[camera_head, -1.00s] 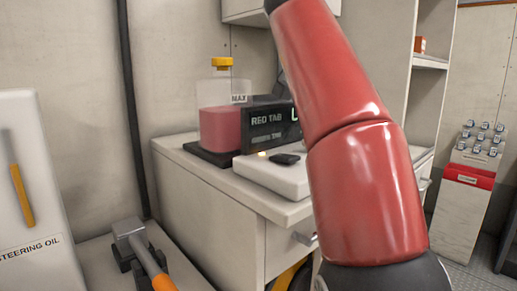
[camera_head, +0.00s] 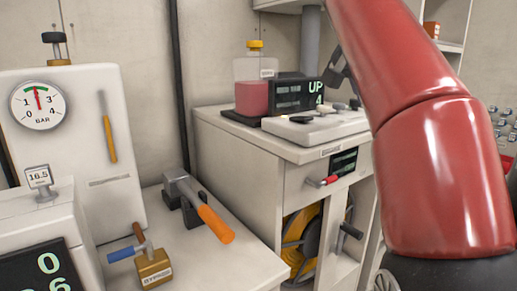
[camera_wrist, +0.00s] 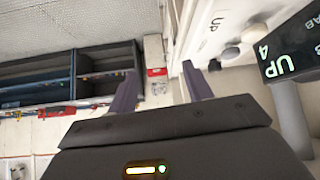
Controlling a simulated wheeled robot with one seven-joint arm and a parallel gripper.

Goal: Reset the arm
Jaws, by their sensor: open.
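My red arm (camera_head: 425,130) crosses the right side of the head view, bent at a joint and held in front of the cabinet. My gripper (camera_wrist: 159,72) shows in the wrist view with its two dark fingers apart and nothing between them. The gripper's fingers point toward shelving and a white panel, with a display reading "UP 4" (camera_wrist: 285,62) at the right. In the head view a dark part beside the arm may be the gripper, but I cannot tell clearly.
A cabinet (camera_head: 235,180) carries a pink-fluid bottle (camera_head: 252,98), a display (camera_head: 290,95) and a white control panel (camera_head: 320,125). A grey post (camera_head: 310,45) stands behind. At left are a gauge (camera_head: 38,105), an orange-handled lever (camera_head: 215,222) and a brass valve block (camera_head: 153,268).

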